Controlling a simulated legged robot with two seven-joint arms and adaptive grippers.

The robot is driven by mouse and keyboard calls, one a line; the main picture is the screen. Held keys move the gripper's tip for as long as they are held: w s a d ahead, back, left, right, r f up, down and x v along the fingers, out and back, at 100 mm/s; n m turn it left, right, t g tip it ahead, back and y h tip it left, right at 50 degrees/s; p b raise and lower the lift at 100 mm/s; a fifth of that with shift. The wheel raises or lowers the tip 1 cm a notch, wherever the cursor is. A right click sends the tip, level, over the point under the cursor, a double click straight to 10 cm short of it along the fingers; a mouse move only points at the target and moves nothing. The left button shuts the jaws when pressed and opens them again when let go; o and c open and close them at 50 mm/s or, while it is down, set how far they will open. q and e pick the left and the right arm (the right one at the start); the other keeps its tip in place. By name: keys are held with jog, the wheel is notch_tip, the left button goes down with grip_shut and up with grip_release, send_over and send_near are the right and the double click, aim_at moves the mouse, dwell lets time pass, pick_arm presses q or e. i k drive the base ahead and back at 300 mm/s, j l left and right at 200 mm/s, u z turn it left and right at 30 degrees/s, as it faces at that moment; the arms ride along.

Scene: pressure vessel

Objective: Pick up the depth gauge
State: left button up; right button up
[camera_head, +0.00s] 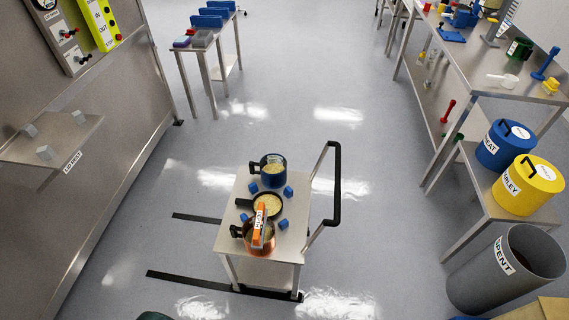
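No object can be made out for certain as the depth gauge. An orange upright piece with a white label (260,222) stands at a copper pot (259,243) on the small cart; its print is too small to read. A white graduated plate (507,18) stands on the right-hand bench at the top right. Either could be a gauge; I cannot tell which. Neither of my grippers shows in the head view.
The steel cart (235,215) also holds a blue pot (273,172), a black pan (267,205) and several blue cubes. Blue and yellow drums (528,185) and a grey bin (500,278) stand right. A steel panel (95,130) stands left. Floor around the cart is mostly clear.

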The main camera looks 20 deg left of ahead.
aim_at(258, 229)
jog(key=u, duration=1.45)
jog(key=k+l+u, duration=0.1)
jog(key=l, duration=0.3)
jog(key=k+l+u, duration=0.15)
jog(key=l, duration=0.25)
jog(key=k+l+u, duration=0.1)
jog(key=k+l, duration=0.2)
jog(key=k+l+u, duration=0.15)
jog(key=l, duration=0.3)
jog(key=k, duration=0.1)
